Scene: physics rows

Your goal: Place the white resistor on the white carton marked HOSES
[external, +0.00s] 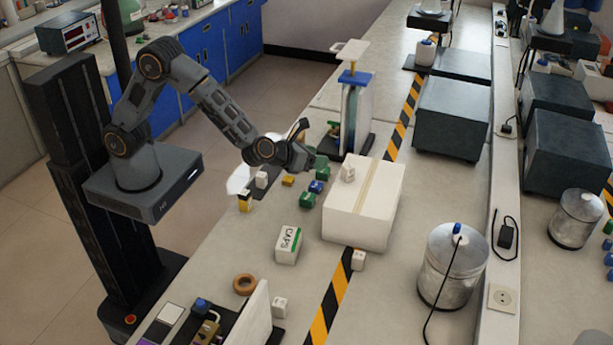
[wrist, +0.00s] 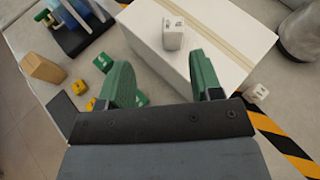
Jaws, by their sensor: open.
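A small white block with dark marks, apparently the white resistor (external: 348,172), stands on top of the large white carton (external: 362,228). The carton has a tan tape strip along its top; I cannot read any HOSES mark on it. In the wrist view the white resistor (wrist: 173,36) is on the carton top (wrist: 232,42), beyond my fingers and apart from them. My gripper (wrist: 163,78) has two green fingers spread wide with nothing between them. In the external view my gripper (external: 318,162) is above the bench, left of the carton and the white resistor.
A white box marked CAPS (external: 287,246) stands nearer the front. Other small white blocks lie by the carton (external: 358,261) and farther forward (external: 280,307). Green, blue and yellow pieces lie left of the carton. A metal canister (external: 450,268) stands right; a blue-topped stand (external: 354,115) is behind.

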